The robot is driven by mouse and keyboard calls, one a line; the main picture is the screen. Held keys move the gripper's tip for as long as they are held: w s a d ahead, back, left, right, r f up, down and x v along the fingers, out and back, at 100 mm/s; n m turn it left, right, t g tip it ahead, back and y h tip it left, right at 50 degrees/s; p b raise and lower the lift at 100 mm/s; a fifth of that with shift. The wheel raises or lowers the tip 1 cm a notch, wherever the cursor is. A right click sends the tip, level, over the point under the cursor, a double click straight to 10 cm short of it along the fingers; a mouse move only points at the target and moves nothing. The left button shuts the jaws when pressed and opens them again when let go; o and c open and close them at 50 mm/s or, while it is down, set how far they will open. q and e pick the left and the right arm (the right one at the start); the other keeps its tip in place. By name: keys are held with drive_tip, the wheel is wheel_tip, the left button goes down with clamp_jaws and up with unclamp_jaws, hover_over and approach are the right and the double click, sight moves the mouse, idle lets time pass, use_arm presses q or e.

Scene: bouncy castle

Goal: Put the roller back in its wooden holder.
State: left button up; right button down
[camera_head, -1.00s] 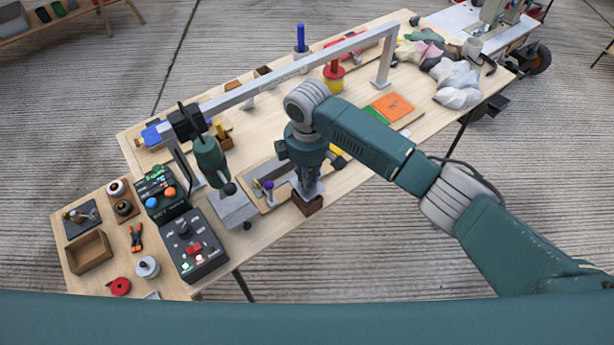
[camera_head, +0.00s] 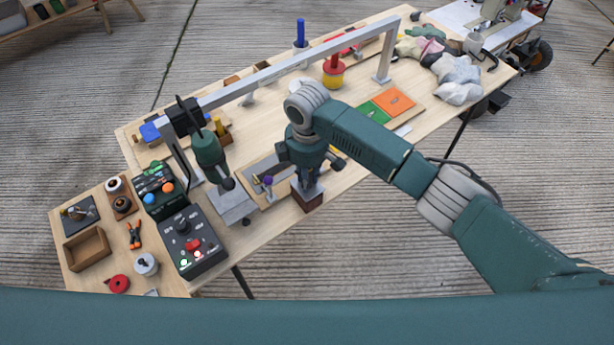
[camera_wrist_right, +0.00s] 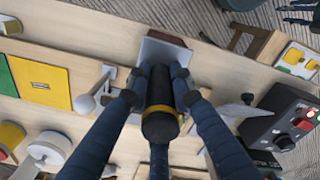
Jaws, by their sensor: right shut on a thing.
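My right gripper (camera_head: 307,182) points down at the front edge of the long workbench. In the right wrist view its fingers (camera_wrist_right: 160,85) are shut around a black cylinder with a yellow band, which seems to be the roller's handle (camera_wrist_right: 160,112). A grey metal piece (camera_wrist_right: 162,50) shows beyond the fingertips. The reddish-brown wooden holder (camera_head: 310,202) is directly below the gripper, and its edge also shows in the right wrist view (camera_wrist_right: 168,38). The grey piece overlaps the holder; I cannot tell how deep it sits. My left gripper is not in view.
A metal rail (camera_head: 290,68) spans the bench behind the gripper, with a green hanging tool (camera_head: 210,152) on its left. Orange and green panels (camera_head: 398,100) lie to the right.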

drive_tip(key=shift+f, duration=0.4)
drive_tip(key=shift+f+b, duration=0.3)
drive_tip(key=shift+b, duration=0.05)
idle(0.5)
drive_tip(key=c, duration=0.8)
unclamp_jaws()
drive_tip(key=shift+f, duration=0.1)
wheel_tip(320, 180, up, 8)
drive_tip(key=p, duration=0.8)
